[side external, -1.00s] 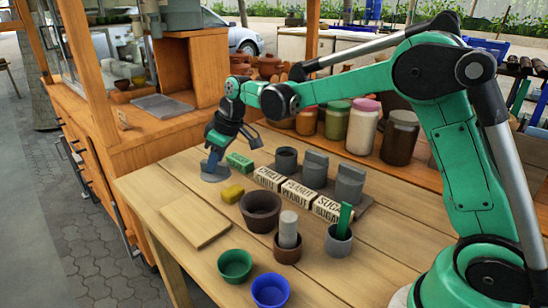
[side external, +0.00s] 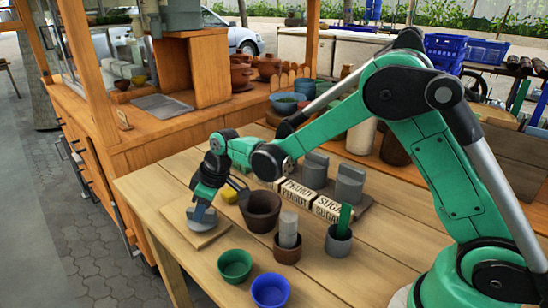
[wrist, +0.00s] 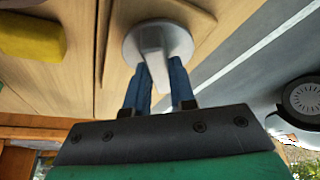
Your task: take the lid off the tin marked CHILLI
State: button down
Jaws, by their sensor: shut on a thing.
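My gripper (side external: 204,205) is shut on the raised handle of a round grey lid (side external: 202,219). The lid is over the wooden board (side external: 208,237) at the left of the table; I cannot tell whether it touches the board. In the wrist view, both blue fingers of my gripper (wrist: 154,72) pinch the handle of the lid (wrist: 178,38). The CHILLI tin is hidden behind my arm in the side view; part of its label block (side external: 268,184) shows, with the lettering covered. The PEANUT tin (side external: 315,168) and SUGAR tin (side external: 349,184) stand to its right, with lids on.
A yellow block (side external: 229,194) and a brown pot (side external: 261,208) are close to the right of the board. A brown cup (side external: 287,252) with a grey cylinder, a grey cup (side external: 338,242), a green bowl (side external: 235,264) and a blue bowl (side external: 270,290) stand nearer the front.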

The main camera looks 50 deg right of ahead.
jog(key=shift+f, duration=0.1)
jog(key=shift+c, duration=0.9)
grip_release()
jog(key=shift+r, duration=3.55)
jog(key=shift+r, duration=2.5)
jog(key=c, duration=1.2)
